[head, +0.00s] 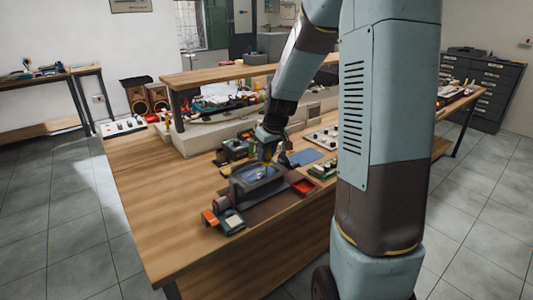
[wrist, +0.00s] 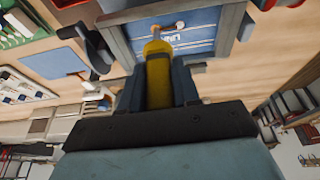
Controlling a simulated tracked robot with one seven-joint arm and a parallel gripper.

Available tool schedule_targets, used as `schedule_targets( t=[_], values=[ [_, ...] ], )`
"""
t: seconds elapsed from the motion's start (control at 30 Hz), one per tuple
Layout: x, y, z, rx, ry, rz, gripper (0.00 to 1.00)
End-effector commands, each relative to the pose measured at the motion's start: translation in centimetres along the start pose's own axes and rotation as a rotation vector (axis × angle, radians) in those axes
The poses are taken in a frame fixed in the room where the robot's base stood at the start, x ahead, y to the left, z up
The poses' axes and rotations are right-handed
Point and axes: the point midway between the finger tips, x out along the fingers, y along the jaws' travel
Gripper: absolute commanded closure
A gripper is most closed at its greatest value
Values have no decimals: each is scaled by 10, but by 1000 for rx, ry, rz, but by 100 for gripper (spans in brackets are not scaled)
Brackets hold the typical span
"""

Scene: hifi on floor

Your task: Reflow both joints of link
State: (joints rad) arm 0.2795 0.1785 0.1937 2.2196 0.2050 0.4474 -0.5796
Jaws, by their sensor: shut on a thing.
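My gripper (head: 267,146) is above the workbench, over a grey frame (head: 243,193) that holds a blue board (head: 262,172). In the wrist view my gripper (wrist: 157,72) is shut on a yellow-handled tool (wrist: 158,80), which looks like a soldering iron. Its thin coppery tip points at the blue board (wrist: 200,42), which carries white lines. The tip appears over or near the board; I cannot tell whether it touches. The link and its two joints are too small to make out. The grey frame (wrist: 238,28) surrounds the board in the wrist view.
The wooden bench (head: 150,190) is clear at the left. An orange-and-grey device (head: 229,221) stands in front. A raised shelf (head: 225,74) is at the back.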

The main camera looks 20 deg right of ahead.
Motion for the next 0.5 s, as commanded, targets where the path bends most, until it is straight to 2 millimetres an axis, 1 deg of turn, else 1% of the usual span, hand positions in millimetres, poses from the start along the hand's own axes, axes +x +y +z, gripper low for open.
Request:
schedule_targets(
  t=[0.07,0.17,0.5],
  values=[
    [1,0,1,0,-3,-2,100],
    [-3,0,0,0,-2,-1,100],
    [-30,0,-10,-1,1,0,100]
  ],
)
